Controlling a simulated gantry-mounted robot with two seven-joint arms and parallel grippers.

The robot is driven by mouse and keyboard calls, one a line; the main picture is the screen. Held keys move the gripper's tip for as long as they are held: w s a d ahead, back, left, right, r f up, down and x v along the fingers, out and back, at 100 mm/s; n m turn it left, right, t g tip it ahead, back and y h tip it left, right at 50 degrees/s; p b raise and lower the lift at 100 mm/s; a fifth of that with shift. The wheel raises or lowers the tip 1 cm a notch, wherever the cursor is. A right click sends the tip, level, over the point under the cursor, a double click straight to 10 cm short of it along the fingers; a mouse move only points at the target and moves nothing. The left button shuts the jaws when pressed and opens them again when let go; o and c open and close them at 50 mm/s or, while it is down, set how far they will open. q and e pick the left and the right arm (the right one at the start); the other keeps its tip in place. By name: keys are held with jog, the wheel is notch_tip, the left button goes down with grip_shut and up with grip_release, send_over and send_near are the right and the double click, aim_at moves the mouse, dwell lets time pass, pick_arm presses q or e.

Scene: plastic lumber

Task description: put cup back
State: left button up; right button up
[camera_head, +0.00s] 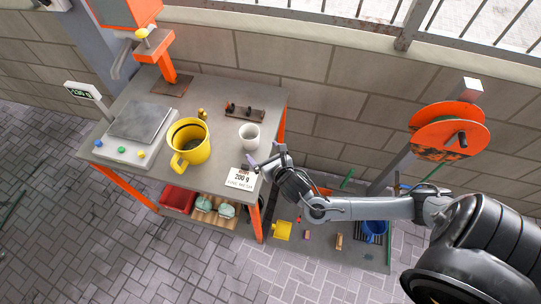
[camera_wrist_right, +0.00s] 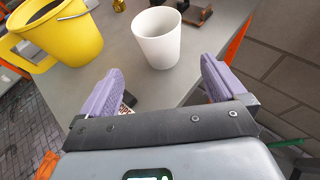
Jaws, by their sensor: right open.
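A white cup (camera_head: 249,137) stands upright on the grey table (camera_head: 225,95), near its right edge. It also shows in the right wrist view (camera_wrist_right: 157,38), just beyond my fingertips. My right gripper (camera_head: 263,160) is at the table's right edge, close to the cup and apart from it. In the right wrist view its two purple fingers (camera_wrist_right: 160,85) are spread with nothing between them. A yellow pitcher (camera_head: 189,142) with a handle stands left of the cup, with dark contents; it also shows in the right wrist view (camera_wrist_right: 58,28). My left gripper is not in view.
A scale (camera_head: 139,123) with coloured buttons fills the table's left part. A small brown rack (camera_head: 244,111) is behind the cup. An orange reel (camera_head: 449,130) stands at the right.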

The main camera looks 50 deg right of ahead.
jog(key=s+a+f+m+g+y, duration=0.25)
jog(key=s+a+m+g, duration=0.25)
jog(key=s+a+m, duration=0.75)
jog(key=s+r+m+g+y, duration=0.1)
jog(key=s+m, duration=0.3)
jog(key=m, duration=0.5)
jog(key=s+d+r+m+g, duration=0.1)
jog(key=s+r+m+g, duration=0.1)
jog(key=m, duration=0.7)
jog(key=shift+s+r+g+y, duration=0.3)
jog(key=shift+s+g, duration=0.3)
jog(key=shift+s, duration=0.4)
jog(key=shift+d, duration=0.1)
